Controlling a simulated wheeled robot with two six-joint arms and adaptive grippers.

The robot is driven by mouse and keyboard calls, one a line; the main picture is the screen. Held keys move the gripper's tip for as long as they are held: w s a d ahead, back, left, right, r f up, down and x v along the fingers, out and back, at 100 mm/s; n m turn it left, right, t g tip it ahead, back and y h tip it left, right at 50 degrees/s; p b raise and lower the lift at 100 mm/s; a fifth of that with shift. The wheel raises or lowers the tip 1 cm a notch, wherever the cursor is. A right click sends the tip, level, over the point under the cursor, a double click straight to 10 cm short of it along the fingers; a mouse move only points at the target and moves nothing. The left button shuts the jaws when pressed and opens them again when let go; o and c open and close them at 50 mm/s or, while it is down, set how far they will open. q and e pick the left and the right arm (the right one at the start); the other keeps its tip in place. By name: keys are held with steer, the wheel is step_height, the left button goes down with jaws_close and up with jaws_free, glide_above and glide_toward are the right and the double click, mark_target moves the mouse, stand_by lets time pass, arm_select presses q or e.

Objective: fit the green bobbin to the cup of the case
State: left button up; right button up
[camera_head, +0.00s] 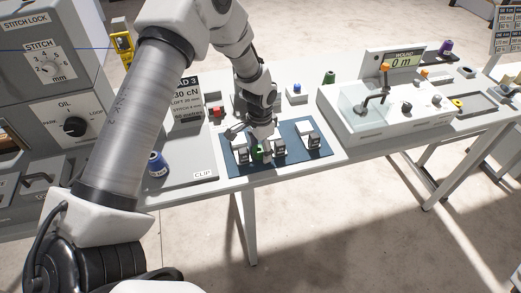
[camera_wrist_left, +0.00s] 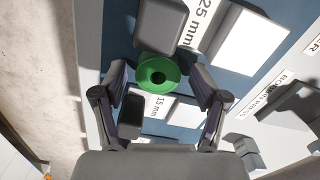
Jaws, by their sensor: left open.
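The green bobbin (camera_wrist_left: 152,83) shows as a green disc with a dark centre hole in the left wrist view, seen end-on. In the head view a small part of the green bobbin (camera_head: 257,154) shows on the blue mat (camera_head: 318,150), among grey blocks with white labels. My left gripper (camera_head: 262,139) is above it, pointing down. In the left wrist view the fingers are open on either side of the bobbin, with gaps between. I cannot tell which block is the case, nor make out its cup. My right gripper is not in view.
Grey blocks (camera_head: 279,154) stand close on both sides of the bobbin. A second green spool (camera_head: 329,77) stands at the table's back. A blue spool (camera_head: 157,164) is at left. A winder with a clear cover (camera_head: 365,108) stands right of the mat. The table's front edge is near.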

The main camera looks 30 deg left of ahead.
arm_select(q)
steer(key=shift+s+r, duration=0.35)
steer(key=shift+s, duration=0.15)
steer(key=c, duration=0.9)
steer(key=shift+w, duration=0.25)
steer(key=shift+c, duration=0.5)
